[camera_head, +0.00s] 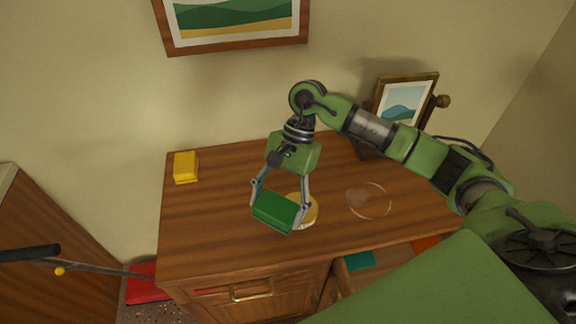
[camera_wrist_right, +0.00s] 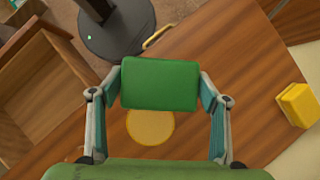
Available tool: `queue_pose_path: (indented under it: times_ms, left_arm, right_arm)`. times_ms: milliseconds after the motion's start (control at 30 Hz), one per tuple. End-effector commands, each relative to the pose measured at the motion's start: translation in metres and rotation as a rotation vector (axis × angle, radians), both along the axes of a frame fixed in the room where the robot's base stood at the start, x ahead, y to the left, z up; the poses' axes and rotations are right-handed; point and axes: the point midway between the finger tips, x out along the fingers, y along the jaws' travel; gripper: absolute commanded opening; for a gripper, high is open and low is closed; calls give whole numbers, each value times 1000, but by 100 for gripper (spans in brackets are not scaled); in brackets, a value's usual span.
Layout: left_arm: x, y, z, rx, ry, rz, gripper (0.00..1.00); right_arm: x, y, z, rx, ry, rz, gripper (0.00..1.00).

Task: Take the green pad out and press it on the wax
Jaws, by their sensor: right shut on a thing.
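My right gripper (camera_head: 279,212) is shut on the green pad (camera_head: 273,211), a dark green block held across its two fingers. It also shows between the fingers in the right wrist view (camera_wrist_right: 160,84). The wax (camera_head: 309,211) is a pale yellow disc on the wooden cabinet top, partly hidden behind the pad and a finger. In the right wrist view the wax (camera_wrist_right: 151,127) lies just below the pad's edge in the picture. I cannot tell whether the pad touches it. My left gripper is not in view.
A yellow block (camera_head: 185,167) sits at the cabinet top's back left corner. A clear round dish or ring (camera_head: 369,199) lies right of the wax. A framed picture (camera_head: 403,101) stands at the back right. An open compartment below holds a teal item (camera_head: 359,260).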

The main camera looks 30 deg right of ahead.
Motion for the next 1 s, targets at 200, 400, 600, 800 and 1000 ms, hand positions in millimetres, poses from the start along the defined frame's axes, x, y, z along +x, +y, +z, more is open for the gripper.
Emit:
queue_pose_path:
  times_ms: [200,400,600,800,1000]
  left_arm:
    - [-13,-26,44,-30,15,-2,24]
    - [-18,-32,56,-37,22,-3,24]
    - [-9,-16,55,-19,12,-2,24]
    - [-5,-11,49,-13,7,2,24]
    - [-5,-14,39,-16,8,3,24]
  right_arm:
    - [29,-37,3,-6,1,-523,52]
    - [42,-65,-2,-5,-4,-771,52]
    - [45,-73,-7,-3,-6,-829,52]
    - [45,-73,-21,-5,-4,-827,52]
    - [44,-72,-42,-4,-3,-825,52]
